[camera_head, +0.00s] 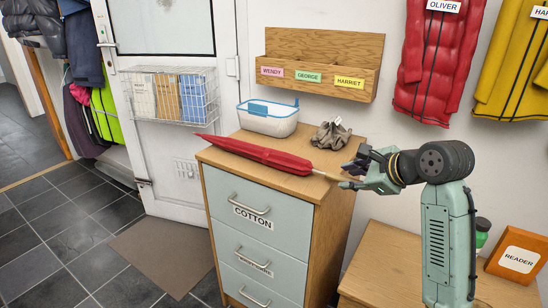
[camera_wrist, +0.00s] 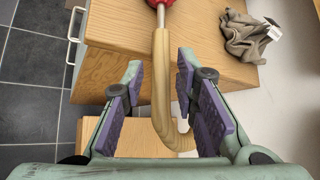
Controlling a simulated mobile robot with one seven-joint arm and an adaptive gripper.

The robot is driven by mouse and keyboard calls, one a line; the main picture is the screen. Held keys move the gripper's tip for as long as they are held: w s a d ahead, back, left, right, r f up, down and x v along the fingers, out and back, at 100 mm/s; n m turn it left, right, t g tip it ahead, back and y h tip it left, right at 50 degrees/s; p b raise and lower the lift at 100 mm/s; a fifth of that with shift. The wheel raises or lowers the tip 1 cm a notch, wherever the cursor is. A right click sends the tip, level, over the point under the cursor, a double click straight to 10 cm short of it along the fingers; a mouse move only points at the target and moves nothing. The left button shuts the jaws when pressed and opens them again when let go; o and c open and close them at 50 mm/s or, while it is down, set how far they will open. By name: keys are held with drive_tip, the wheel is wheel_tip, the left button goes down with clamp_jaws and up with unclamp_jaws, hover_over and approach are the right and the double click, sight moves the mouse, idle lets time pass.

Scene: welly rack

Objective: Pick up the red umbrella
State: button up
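The red umbrella (camera_head: 262,154) lies closed on top of the chest of drawers (camera_head: 228,161), its tip to the left and its handle end toward my gripper (camera_head: 349,176). In the wrist view the umbrella's wooden hooked handle (camera_wrist: 161,75) runs down between the two fingers, with a little red canopy at the top edge. My gripper (camera_wrist: 160,66) is open, with its purple-padded fingers on either side of the handle. A gap shows on the left side; contact on the right cannot be told.
A grey crumpled glove-like item (camera_head: 331,135) with a tag lies close by, also seen in the wrist view (camera_wrist: 248,38). A white and blue tub (camera_head: 268,121) stands behind the umbrella. A wooden wall rack (camera_head: 322,47) hangs above. A lower wooden surface (camera_head: 385,265) is at right.

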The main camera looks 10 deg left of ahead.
sight(342, 177)
drive_tip(key=x, duration=0.3)
drive_tip(key=shift+w+a+f, duration=0.1)
drive_tip(key=shift+w+a, duration=0.05)
clamp_jaws()
idle(0.5)
